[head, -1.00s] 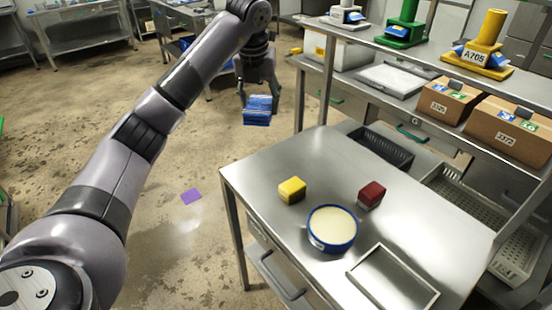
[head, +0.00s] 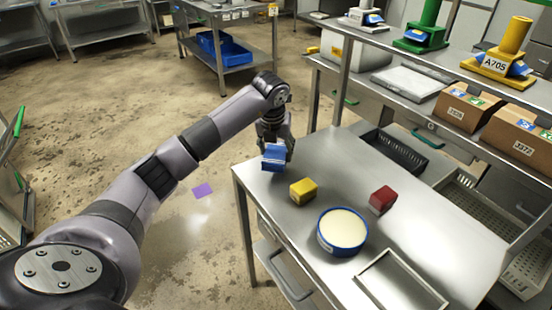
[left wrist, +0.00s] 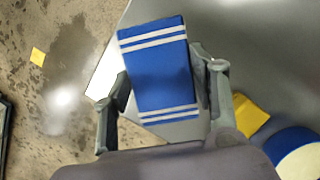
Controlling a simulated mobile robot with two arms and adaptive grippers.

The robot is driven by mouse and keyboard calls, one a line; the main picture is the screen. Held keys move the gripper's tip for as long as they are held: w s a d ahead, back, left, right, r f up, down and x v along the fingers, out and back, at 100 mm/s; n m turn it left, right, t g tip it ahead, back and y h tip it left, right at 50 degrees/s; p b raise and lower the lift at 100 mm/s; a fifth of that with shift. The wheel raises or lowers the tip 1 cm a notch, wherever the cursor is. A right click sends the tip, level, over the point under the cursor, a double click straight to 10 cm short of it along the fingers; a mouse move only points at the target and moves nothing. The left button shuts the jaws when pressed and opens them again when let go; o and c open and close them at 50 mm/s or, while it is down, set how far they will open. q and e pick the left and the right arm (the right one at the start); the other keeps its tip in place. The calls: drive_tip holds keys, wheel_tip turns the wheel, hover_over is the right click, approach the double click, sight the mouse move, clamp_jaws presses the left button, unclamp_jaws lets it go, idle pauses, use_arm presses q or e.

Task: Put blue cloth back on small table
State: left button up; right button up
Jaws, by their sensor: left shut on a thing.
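The blue cloth (head: 273,158) is a folded block with white stripes, also in the left wrist view (left wrist: 162,75). My left gripper (head: 275,145) is shut on it, with one finger on each side of the cloth in the wrist view. The gripper holds it over the far left corner of the steel table (head: 315,255). From these views I cannot tell if the cloth touches the tabletop. My right gripper is not in view.
A yellow block (head: 303,190), a red block (head: 382,200) and a round blue-rimmed tub (head: 342,232) stand on the table. A shallow metal tray (head: 400,285) lies near its front. A purple square (head: 202,190) lies on the floor. Shelves with boxes stand at the right.

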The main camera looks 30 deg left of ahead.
sight(276, 154)
use_arm(q)
wheel_tip(276, 154, down, 4)
drive_tip(key=shift+r, duration=0.15)
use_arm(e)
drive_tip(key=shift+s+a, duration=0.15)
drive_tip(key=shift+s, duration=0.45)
use_arm(q)
drive_tip(key=o, duration=1)
drive_tip(key=shift+o, duration=0.2)
drive_tip(key=shift+r, duration=0.1)
drive_tip(key=v, duration=1.2)
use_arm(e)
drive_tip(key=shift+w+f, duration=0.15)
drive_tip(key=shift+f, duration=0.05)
